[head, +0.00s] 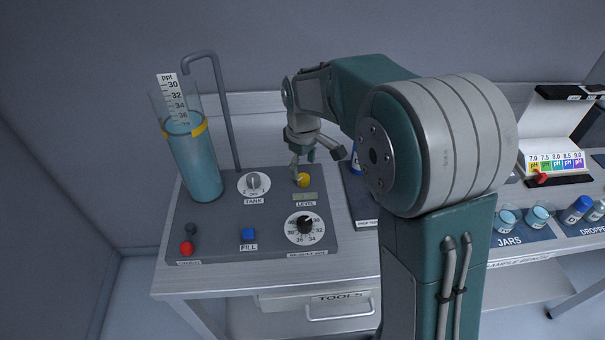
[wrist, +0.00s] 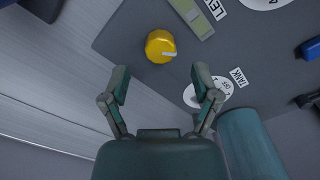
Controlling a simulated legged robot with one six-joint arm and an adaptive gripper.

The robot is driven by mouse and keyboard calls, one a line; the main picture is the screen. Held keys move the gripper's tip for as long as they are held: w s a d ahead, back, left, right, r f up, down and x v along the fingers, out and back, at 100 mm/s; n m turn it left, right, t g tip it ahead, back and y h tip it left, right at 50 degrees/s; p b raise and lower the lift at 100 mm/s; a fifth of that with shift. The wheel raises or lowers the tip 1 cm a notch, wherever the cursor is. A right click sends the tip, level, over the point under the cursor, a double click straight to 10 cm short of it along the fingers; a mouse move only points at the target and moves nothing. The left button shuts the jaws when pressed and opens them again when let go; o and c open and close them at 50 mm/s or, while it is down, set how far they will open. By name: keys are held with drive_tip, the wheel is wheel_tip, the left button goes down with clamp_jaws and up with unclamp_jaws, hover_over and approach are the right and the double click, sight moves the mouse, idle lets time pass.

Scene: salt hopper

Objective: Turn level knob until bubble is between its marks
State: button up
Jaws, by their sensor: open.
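The yellow level knob (head: 303,180) sits on the dark panel (head: 225,215), just above the LEVEL label. In the wrist view the knob (wrist: 160,46) has a pale pointer mark and lies ahead of the fingertips. The bubble level window (head: 305,196) is a small greenish strip beside the knob; it also shows in the wrist view (wrist: 194,17). The bubble and its marks are too small to make out. My gripper (head: 312,157) is above and close to the knob. In the wrist view my gripper (wrist: 162,85) is open, with nothing between its fingers.
The TANK dial (head: 254,184) and a clear cylinder of blue liquid (head: 193,160) stand left of the knob. A dial with numbers (head: 305,228), a blue FILL button (head: 248,234) and a red button (head: 186,248) are nearer the front. Jars (head: 538,216) stand at right.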

sight(303, 177)
wheel_tip(303, 177, up, 8)
idle(0.5)
drive_tip(key=s+d+r+m+t, duration=0.1)
drive_tip(key=s+d+r+m, duration=0.15)
drive_tip(key=s, duration=0.35)
drive_tip(key=s+d+r+m+t, duration=0.2)
drive_tip(key=s+d+r, duration=0.1)
drive_tip(key=s, duration=0.2)
drive_tip(key=s+d+f+m+t, duration=0.1)
drive_tip(key=s+d+m, duration=0.1)
drive_tip(key=s, duration=0.5)
drive_tip(key=s+d+f+m+t, duration=0.1)
drive_tip(key=s+d+m, duration=0.1)
drive_tip(key=s, duration=0.5)
drive_tip(key=shift+d+m+t, duration=0.25)
drive_tip(key=shift+m+t, duration=0.05)
drive_tip(key=shift+m, duration=0.35)
